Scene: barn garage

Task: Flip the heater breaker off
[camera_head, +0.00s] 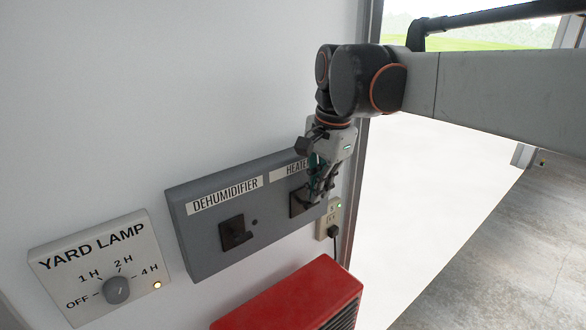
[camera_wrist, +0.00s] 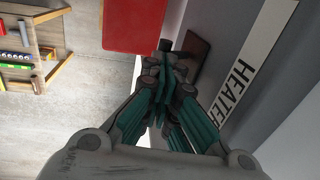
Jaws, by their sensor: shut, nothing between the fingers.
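The grey breaker panel (camera_head: 190,239) is mounted on the white wall, with a DEHUMIDIFIER label (camera_head: 225,194) on its left and a HEATER label (camera_head: 296,168) on its right. The dark heater breaker (camera_head: 297,203) sits below its label and is partly hidden behind my fingers. It also shows as a dark reddish-brown plate (camera_wrist: 192,60) in the wrist view. My gripper (camera_head: 317,196) is shut and empty, its fingertips right at the heater breaker. In the wrist view the closed fingertips (camera_wrist: 166,50) lie beside the breaker. I cannot tell whether they touch it or which way its lever points.
The dehumidifier breaker (camera_head: 235,233) is left of the heater breaker. A YARD LAMP dial box (camera_head: 99,266) is further left. A red box (camera_head: 290,299) stands below the panel. An outlet with a plug (camera_head: 332,220) is close right of my gripper, near the doorway frame.

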